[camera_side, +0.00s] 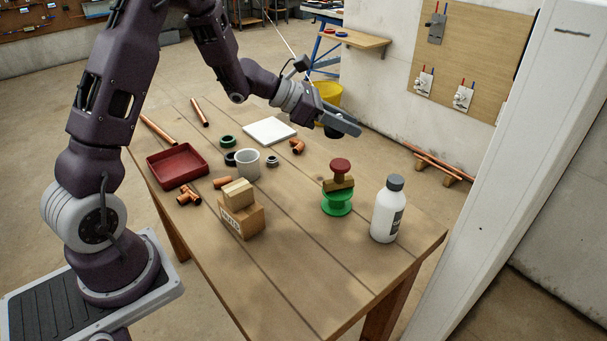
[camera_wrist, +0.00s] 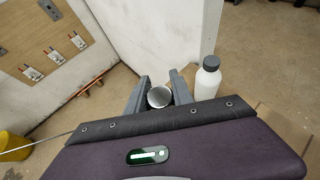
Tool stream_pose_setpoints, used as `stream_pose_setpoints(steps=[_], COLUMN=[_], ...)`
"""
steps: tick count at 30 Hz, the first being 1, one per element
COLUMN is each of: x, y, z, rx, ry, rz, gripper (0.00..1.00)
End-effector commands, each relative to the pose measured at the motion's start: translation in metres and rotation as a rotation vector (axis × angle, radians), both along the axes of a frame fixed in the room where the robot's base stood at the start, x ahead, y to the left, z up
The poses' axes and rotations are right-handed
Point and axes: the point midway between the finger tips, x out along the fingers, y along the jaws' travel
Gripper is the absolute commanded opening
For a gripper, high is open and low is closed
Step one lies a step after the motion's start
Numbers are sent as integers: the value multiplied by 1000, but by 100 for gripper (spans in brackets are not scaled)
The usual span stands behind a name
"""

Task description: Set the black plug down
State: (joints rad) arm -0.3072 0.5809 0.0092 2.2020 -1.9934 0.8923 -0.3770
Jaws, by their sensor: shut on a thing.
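My gripper (camera_side: 350,124) is over the far right part of the table, raised above the wooden top. It is shut on the black plug (camera_side: 332,132), which shows as a dark shape under the fingers. In the wrist view, my gripper's two grey fingers (camera_wrist: 158,90) sit on either side of the plug (camera_wrist: 159,97), whose round, shiny grey end with a dark rim faces the camera. The plug is clear of the table. Its lower side is hidden.
A white bottle (camera_side: 388,210) stands at the right, beside a green spool (camera_side: 337,202) with a wooden block and a red knob stacked on it. A white square plate (camera_side: 269,130), red tray (camera_side: 178,165), grey cup (camera_side: 248,164) and boxes (camera_side: 241,216) are further left.

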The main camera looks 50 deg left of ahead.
Motion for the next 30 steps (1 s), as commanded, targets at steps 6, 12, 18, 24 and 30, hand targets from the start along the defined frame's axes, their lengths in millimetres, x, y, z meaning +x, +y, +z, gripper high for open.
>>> stream_pose_setpoints(steps=[6,12,18,24,30], x=[29,34,33,33,33], y=[84,131,159,159,158], z=[1,1,-9,-52,-96], rx=[0,0,-1,-1,-1], ry=[0,0,6,6,5], rz=[336,530,649,646,646], gripper=[0,0,0,0,0])
